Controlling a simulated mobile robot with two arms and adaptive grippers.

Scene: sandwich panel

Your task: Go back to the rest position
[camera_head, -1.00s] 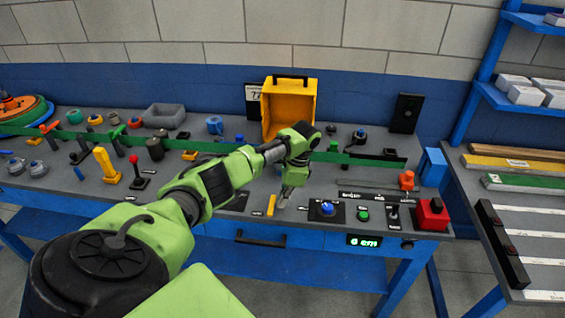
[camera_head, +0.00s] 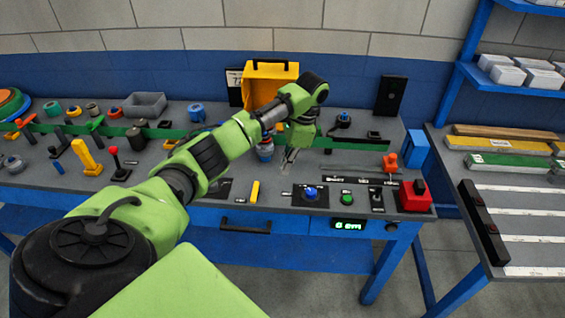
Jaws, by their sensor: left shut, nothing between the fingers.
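My left arm is green and black and reaches in from the lower left over the grey workbench (camera_head: 45,185). My left gripper (camera_head: 287,168) hangs below its wrist, fingers pointing down, shut and empty. It is just behind the blue round button (camera_head: 311,193) and right of the yellow handle (camera_head: 255,192). I cannot tell its exact height over the bench. The arm covers part of the yellow bin (camera_head: 262,75) behind it. My right gripper is not in view.
A red block (camera_head: 416,195), a green button (camera_head: 347,197) and an orange part (camera_head: 390,162) are to the gripper's right. A red-topped lever (camera_head: 116,160) and a yellow lever (camera_head: 86,155) stand left. A side table (camera_head: 505,215) with slats is at far right.

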